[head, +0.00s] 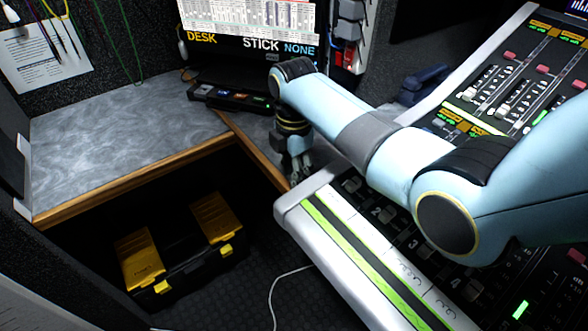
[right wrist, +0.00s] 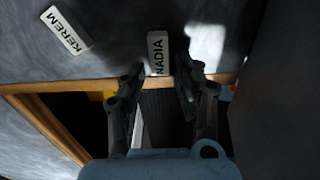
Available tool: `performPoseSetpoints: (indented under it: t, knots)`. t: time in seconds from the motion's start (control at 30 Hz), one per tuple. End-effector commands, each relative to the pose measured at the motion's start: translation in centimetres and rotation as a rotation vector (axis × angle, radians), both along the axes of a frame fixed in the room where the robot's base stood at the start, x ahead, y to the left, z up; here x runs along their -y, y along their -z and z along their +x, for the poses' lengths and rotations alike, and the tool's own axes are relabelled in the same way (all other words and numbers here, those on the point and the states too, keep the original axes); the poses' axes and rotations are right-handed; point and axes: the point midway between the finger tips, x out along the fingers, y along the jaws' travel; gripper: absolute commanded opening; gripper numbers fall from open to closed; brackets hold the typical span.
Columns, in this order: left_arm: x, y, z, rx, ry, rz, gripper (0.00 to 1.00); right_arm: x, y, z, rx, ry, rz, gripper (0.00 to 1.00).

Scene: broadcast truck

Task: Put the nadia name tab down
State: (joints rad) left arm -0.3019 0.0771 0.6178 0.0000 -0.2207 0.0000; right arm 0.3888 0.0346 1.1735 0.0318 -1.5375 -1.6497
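The nadia name tab (right wrist: 157,53) is a small white block with dark lettering, in the right wrist view. It appears at the grey desk top, with its lower end close to the wooden front edge. My right gripper (right wrist: 161,68) is open, its dark fingers apart on either side of the tab's lower end, with a visible gap on the right. Whether the tab rests fully on the desk is hard to tell. In the head view my right gripper (head: 297,176) points down at the desk's right end, and the tab is not discernible there. My left gripper is not in view.
A second white tab reading KEREM (right wrist: 66,31) lies left of the nadia tab. The mixing console (head: 330,235) stands close beside my right gripper. A black button panel (head: 232,97) sits behind it. The grey desk (head: 110,135) is clear on the left; a yellow-black toolbox (head: 185,255) is below.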

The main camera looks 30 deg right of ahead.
Motion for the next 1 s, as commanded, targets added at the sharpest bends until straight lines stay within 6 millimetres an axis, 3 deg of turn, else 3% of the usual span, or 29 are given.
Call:
performPoseSetpoints:
  t: [0.37, 0.47, 0.8, 1.0]
  knots:
    - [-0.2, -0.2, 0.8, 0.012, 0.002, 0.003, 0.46, 0.0, -0.4, 0.0, 0.001, 0.000, 0.000, 0.41]
    - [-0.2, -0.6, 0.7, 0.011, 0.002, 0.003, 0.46, 0.0, -1.7, 0.1, 0.003, 0.000, 0.000, 0.41]
    - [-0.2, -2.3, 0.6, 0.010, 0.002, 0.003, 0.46, 0.0, -9.1, 0.1, 0.004, 0.000, 0.000, 0.41]
    - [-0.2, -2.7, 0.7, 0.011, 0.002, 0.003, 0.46, 0.0, -11.7, 0.0, 0.002, 0.000, 0.000, 0.41]
